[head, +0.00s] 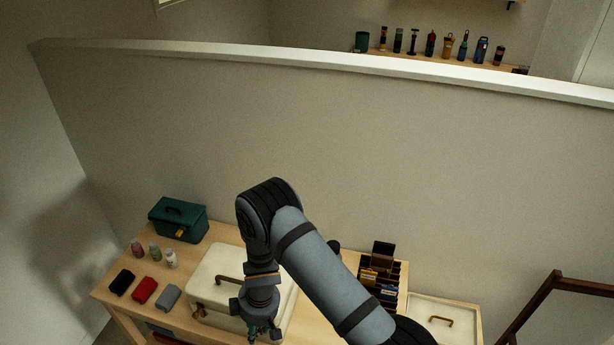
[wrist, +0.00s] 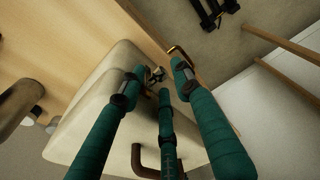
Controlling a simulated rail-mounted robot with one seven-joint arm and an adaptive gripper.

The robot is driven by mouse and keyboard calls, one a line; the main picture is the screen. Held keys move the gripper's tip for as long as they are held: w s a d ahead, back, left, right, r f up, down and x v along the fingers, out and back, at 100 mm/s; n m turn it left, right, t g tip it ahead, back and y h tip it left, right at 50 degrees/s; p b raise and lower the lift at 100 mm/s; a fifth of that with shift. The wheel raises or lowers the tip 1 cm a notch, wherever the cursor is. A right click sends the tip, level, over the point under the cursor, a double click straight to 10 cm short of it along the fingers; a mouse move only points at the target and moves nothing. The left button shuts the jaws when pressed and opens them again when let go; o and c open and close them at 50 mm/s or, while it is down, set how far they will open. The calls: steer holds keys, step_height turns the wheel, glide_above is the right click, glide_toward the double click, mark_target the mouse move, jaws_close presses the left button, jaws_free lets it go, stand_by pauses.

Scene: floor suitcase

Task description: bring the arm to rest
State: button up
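My gripper (head: 263,332) hangs pointing down from my arm, in front of the cream suitcase (head: 215,268) in the head view. The suitcase stands shut on the wooden table, with a brown handle (head: 229,281) on top. In the wrist view the teal fingers of my gripper (wrist: 158,82) are spread apart, with nothing visible held between them. The cream suitcase (wrist: 88,92) lies behind the fingers there, and a brown handle (wrist: 148,160) shows at the bottom. My arm hides part of the suitcase's right side. I cannot tell whether the fingertips touch it.
A green toolbox (head: 178,219), small bottles (head: 155,250) and black, red and grey pouches (head: 144,290) stand on the table's left. A low wall (head: 300,130) rises behind; space above the table is free.

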mark_target(258, 334)
steer(key=shift+a+f, duration=0.2)
steer(key=shift+f, duration=0.95)
steer(key=shift+d+r, duration=0.9)
steer(key=shift+r, duration=5)
steer(key=f, duration=0.4)
steer(key=a+f, duration=0.1)
steer(key=f, duration=0.7)
steer(key=shift+a+f, duration=0.15)
steer(key=shift+a, duration=0.2)
steer(key=b, duration=0.3)
steer(key=shift+w+f+y+b, duration=0.1)
steer(key=shift+f+y+b, duration=0.15)
steer(key=shift+y+b, duration=0.05)
steer(key=b, duration=0.4)
steer(key=shift+d+y, duration=0.2)
steer(key=shift+y, duration=0.1)
steer(key=y+b, duration=0.1)
steer(key=b, duration=0.6)
steer(key=shift+d+t, duration=0.2)
steer(key=shift+t, duration=0.2)
